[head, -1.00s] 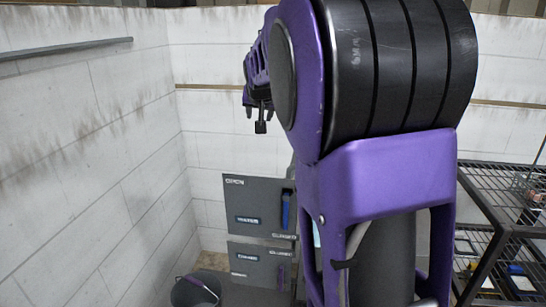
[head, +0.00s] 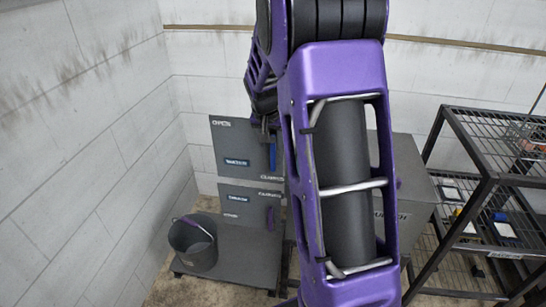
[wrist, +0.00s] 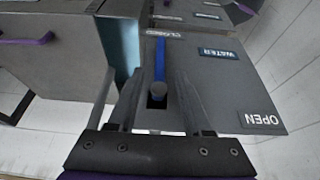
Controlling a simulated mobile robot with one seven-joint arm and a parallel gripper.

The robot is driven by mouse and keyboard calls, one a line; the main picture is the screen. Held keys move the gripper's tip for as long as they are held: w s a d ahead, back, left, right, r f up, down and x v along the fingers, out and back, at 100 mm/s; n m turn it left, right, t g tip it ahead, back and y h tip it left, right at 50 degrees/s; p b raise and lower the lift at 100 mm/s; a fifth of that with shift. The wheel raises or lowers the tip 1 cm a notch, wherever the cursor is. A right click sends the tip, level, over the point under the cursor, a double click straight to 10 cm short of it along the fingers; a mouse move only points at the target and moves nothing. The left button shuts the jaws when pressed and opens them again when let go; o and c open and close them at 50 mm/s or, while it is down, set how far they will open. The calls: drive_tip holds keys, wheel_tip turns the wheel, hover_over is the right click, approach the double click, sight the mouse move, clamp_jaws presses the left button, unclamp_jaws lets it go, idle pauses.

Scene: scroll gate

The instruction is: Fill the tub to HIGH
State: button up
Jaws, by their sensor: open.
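A grey upper panel (head: 232,150) reads OPEN at its top, CLOSED lower down, with a WATER label. A blue lever (head: 272,157) stands at its right side. In the wrist view, inverted, the lever (wrist: 160,58) ends in a round grey knob. My open gripper (wrist: 158,105) has one finger on each side of the knob; contact is unclear. In the head view my gripper (head: 266,126) is partly hidden by my arm. A lower panel (head: 240,201) has a purple handle (head: 270,216). No part clearly marked as the tub or HIGH shows.
A dark bucket (head: 196,255) with a purple handle stands on a low grey platform (head: 250,268). A grey box (head: 415,190) stands right of my arm; a box with a purple handle (wrist: 28,40) shows in the wrist view. A black wire rack (head: 480,180) stands at right.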

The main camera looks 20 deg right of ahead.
sight(272, 152)
drive_tip(key=x, duration=0.8)
drive_tip(key=shift+w+d+f, duration=0.1)
drive_tip(key=shift+d+f, duration=0.05)
clamp_jaws()
idle(1.1)
